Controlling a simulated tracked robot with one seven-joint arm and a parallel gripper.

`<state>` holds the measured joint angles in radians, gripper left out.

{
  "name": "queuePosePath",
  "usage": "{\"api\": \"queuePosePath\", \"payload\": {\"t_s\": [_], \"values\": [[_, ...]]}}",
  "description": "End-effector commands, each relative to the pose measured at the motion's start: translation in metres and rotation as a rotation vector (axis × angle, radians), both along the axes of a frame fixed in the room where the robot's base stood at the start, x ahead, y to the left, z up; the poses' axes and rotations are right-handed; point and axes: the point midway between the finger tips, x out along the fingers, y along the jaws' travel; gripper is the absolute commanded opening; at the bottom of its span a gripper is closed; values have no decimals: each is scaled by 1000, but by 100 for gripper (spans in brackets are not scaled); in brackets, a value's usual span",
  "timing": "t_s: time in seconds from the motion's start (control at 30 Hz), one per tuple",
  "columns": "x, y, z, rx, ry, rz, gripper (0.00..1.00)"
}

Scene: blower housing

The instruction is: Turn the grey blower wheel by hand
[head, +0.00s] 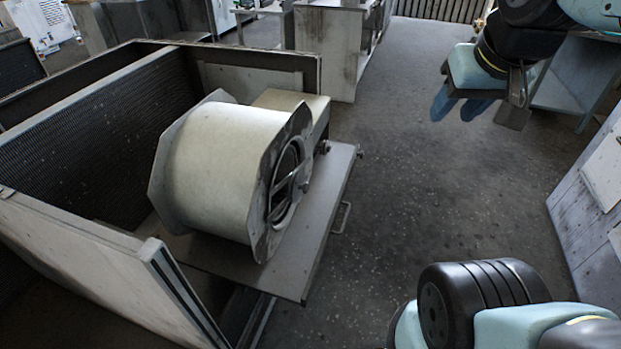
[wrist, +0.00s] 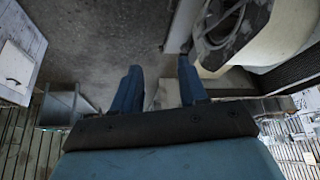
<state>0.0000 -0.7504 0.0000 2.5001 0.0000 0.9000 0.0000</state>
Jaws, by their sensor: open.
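The blower housing (head: 215,165) is a cream drum with octagonal end plates, resting on a grey pulled-out shelf in the middle left of the head view. The grey blower wheel (head: 287,185) sits inside the round opening of its right end plate, with a bar across the opening; most of the wheel is hidden inside. My gripper (head: 461,105) is at the upper right, well apart from the housing, above the floor, with nothing between its blue fingers. In the wrist view the fingers (wrist: 160,88) stand apart, and the housing's opening (wrist: 222,22) shows beyond them at upper right.
The grey shelf (head: 318,240) juts out from a large open cabinet (head: 95,235) with ribbed inner walls. Open concrete floor (head: 440,190) lies between the shelf and my gripper. A pale panel (head: 590,215) stands at the right edge, and a bench (head: 335,50) stands behind.

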Motion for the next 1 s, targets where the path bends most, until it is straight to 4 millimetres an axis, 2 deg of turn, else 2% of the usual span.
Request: {"api": "queuePosePath", "payload": {"t_s": [0.03,0.27,0.67,1.0], "values": [[0,0,0,0,1,0,47],[13,7,-8,37,62,-16,69],[71,36,-55,237,340,-103,69],[121,55,-105,439,567,-199,69]]}}
